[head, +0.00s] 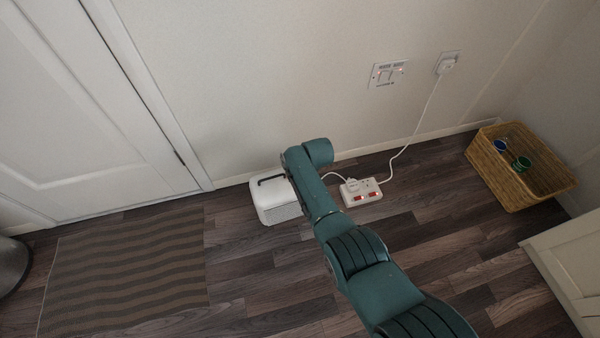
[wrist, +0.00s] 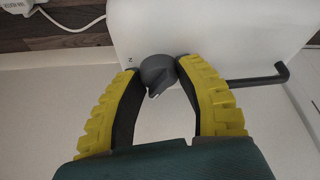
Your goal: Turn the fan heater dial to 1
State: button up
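The white fan heater (head: 276,199) with its dark handle stands on the floor against the wall in the head view. Its white casing (wrist: 225,30) fills the top of the wrist view. The grey dial (wrist: 158,72) sits on that casing, its pointed end toward the bottom of the picture. My gripper (wrist: 158,66) has its two yellow-backed, black-padded fingers on either side of the dial, the tips close against it. A small dark mark shows on the casing left of the dial; I cannot read it surely. In the head view my arm hides the gripper and dial.
A white power strip (head: 361,192) with red switches lies right of the heater, its cable running to a wall socket (head: 447,63). A wicker basket (head: 513,189) stands far right. A striped mat (head: 125,270) lies left, before a white door (head: 95,105).

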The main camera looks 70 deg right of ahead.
grip_shut()
jog(key=shift+a+f+m, duration=0.1)
jog(key=shift+m, duration=0.3)
jog(key=shift+a+f+m+g+h, duration=0.1)
jog(key=shift+m+g+h, duration=0.3)
jog(key=shift+m, duration=0.85)
jog(key=shift+f+m+g+h, duration=0.15)
jog(key=shift+m+g, duration=0.35)
jog(key=shift+m, duration=0.75)
jog(key=shift+r, duration=0.1)
jog(key=o, duration=0.6)
grip_release()
jog(key=shift+o, duration=0.2)
jog(key=shift+r, duration=0.15)
jog(key=shift+r, duration=0.15)
